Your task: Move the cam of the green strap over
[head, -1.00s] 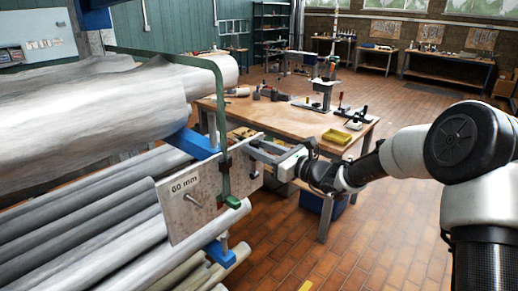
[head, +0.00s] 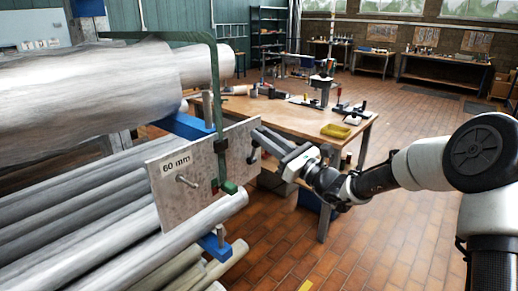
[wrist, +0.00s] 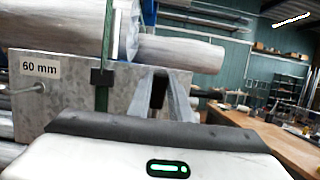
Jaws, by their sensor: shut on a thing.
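The green strap (head: 217,95) passes over the top of the big upper grey pipe and hangs down at the front to a green foot (head: 229,187). A grey plate (head: 200,187) marked "60 mm" stands at the strap, with a metal peg on its face. A small black block (head: 221,146) sits where strap and plate cross; I cannot tell whether this is the cam. My gripper (head: 262,138) is shut at the plate's right end, around a dark upright handle (head: 253,155). In the wrist view the handle (wrist: 158,93) shows between my fingers (wrist: 166,96).
Long grey pipes (head: 85,215) lie left on blue supports (head: 217,246), close behind the plate. A wooden workbench (head: 290,117) with tools and a yellow tray (head: 336,131) stands behind my gripper. The tiled floor on the right is open.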

